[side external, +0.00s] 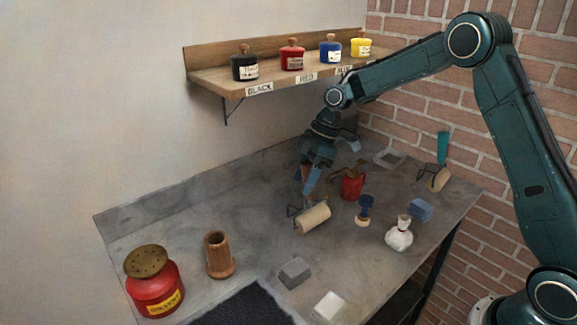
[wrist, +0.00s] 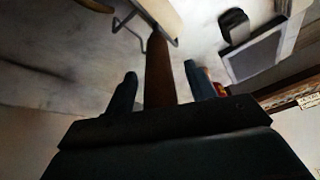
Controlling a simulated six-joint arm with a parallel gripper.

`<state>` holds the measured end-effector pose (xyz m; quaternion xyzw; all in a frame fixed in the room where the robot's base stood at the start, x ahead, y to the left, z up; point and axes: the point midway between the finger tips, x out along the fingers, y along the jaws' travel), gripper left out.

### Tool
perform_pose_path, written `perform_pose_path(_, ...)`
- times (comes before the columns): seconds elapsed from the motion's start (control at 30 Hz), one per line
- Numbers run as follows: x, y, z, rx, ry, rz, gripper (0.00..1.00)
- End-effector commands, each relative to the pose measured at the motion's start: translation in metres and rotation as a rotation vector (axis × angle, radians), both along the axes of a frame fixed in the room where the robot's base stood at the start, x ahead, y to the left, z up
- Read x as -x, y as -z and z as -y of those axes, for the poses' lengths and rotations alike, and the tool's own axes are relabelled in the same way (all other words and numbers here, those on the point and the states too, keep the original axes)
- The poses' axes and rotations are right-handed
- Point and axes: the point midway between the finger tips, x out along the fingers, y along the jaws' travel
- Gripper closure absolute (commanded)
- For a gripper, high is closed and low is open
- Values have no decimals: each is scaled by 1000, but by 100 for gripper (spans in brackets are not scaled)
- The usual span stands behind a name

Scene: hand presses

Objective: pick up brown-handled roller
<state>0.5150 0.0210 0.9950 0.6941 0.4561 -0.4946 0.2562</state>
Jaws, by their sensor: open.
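The brown-handled roller (side external: 313,218) rests on the grey bench, its cream cylinder toward the front and its wire frame at the left end. My gripper (side external: 306,184) is over it, pointing down, with the jaws open around the handle's area. In the wrist view the brown handle (wrist: 159,68) stands between my two open fingers (wrist: 160,78), with a visible gap on the left side. The wire frame and part of the cylinder (wrist: 163,14) show at the top of that view. The handle is mostly hidden by the fingers in the side view.
A teal-handled roller (side external: 440,178) is at the right. A wooden cup (side external: 219,255) stands left. A shelf (side external: 215,80) with several pots hangs above the bench.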

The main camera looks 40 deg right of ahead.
Motion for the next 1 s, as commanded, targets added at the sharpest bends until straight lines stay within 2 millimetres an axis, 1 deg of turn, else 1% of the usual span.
perform_pose_path(0.17, 0, 0, 0, 0, 0, 1, 45)
perform_pose_path(0.2, 0, 0, 0, 0, 0, 1, 49)
perform_pose_path(0.27, 0, 0, 0, 0, 0, 1, 61)
perform_pose_path(0.4, 0, 0, 0, 0, 0, 1, 88)
perform_pose_path(0.43, 0, 0, 0, 0, 0, 1, 91)
perform_pose_path(0.47, 0, 0, 0, 0, 0, 1, 91)
perform_pose_path(0.5, -1, -1, 0, 0, 0, 2, 94)
perform_pose_path(0.77, -1, -2, 0, 0, 0, 4, 94)
perform_pose_path(0.87, -1, -5, 0, 0, -1, 4, 94)
perform_pose_path(1.0, -1, -14, 0, 0, 1, 6, 94)
